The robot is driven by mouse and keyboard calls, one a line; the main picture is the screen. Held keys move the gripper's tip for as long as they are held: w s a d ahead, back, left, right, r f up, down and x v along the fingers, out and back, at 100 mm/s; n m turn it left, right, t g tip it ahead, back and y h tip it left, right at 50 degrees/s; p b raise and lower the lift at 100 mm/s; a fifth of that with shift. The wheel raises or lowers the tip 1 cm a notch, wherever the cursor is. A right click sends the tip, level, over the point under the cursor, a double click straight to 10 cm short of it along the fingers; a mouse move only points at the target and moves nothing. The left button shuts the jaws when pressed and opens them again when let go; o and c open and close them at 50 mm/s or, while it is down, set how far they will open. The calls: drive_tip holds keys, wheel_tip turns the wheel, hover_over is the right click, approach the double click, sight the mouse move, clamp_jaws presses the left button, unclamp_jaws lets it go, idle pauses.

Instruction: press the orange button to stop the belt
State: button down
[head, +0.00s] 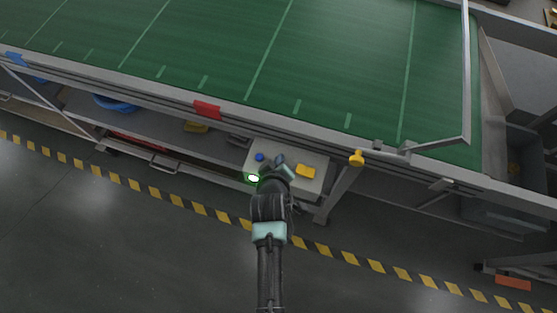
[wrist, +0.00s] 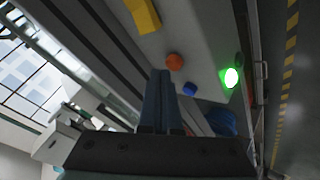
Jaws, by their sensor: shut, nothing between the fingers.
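The control box (head: 308,156) is a pale panel under the front edge of the green belt (head: 340,60). In the wrist view an orange button (wrist: 174,61) sits on the panel between a yellow block (wrist: 143,15) and a blue button (wrist: 190,89). A green lamp (wrist: 231,78) glows at the panel's edge. My gripper (head: 279,161) is over the panel and hides the orange button in the head view. Its fingers (wrist: 162,74) are shut and empty, with the tips close beside the orange button in the wrist view. I cannot tell whether they touch it.
A metal rail with a red tag (head: 207,110) runs along the belt's front, above the panel. A yellow knob (head: 356,158) sticks out right of the panel. A shelf below the belt holds a blue bowl (head: 116,103). The floor in front is clear.

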drive_tip(key=shift+f+b, duration=0.35)
drive_tip(key=shift+f, duration=0.2)
idle(0.6)
idle(0.4)
drive_tip(key=shift+r+p, duration=0.85)
wheel_tip(320, 180, up, 5)
drive_tip(key=p, duration=0.4)
drive_tip(key=shift+p, duration=0.4)
